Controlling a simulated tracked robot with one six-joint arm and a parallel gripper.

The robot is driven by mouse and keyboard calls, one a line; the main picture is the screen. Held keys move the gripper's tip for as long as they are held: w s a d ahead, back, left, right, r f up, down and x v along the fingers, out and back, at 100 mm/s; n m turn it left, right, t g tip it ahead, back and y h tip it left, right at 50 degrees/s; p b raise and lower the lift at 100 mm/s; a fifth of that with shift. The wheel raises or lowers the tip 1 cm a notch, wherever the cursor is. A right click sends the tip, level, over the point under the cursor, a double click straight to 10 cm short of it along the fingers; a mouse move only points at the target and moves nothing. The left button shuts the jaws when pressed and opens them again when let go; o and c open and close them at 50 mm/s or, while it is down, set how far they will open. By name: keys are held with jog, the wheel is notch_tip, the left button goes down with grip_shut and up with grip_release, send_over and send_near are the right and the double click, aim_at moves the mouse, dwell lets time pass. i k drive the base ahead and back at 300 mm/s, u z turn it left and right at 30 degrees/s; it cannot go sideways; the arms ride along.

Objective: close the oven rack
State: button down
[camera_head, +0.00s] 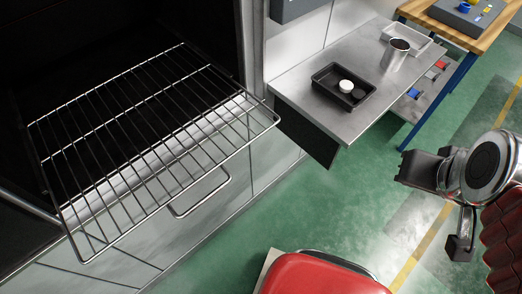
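The oven rack (140,141) is a wire grid. It sticks out of the dark oven opening (110,35) on the left, over the cabinet front. Its front bar runs from the lower left up to the right and looks free of any contact. My gripper (438,207) is at the right, over the green floor and well apart from the rack. Its two dark fingers are spread, with nothing seen between them.
A metal side table (350,118) right of the oven holds a black tray (343,86) and a metal cup (395,54). A drawer handle (200,196) juts out below the rack. A wooden workbench (470,38) stands behind. Green floor between rack and gripper is partly clear.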

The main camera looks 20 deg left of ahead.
aim_at(220, 165)
jog(key=z, duration=0.1)
jog(key=k, duration=1.35)
jog(key=u, duration=1.5)
jog(key=i, duration=1)
jog(key=u, duration=0.1)
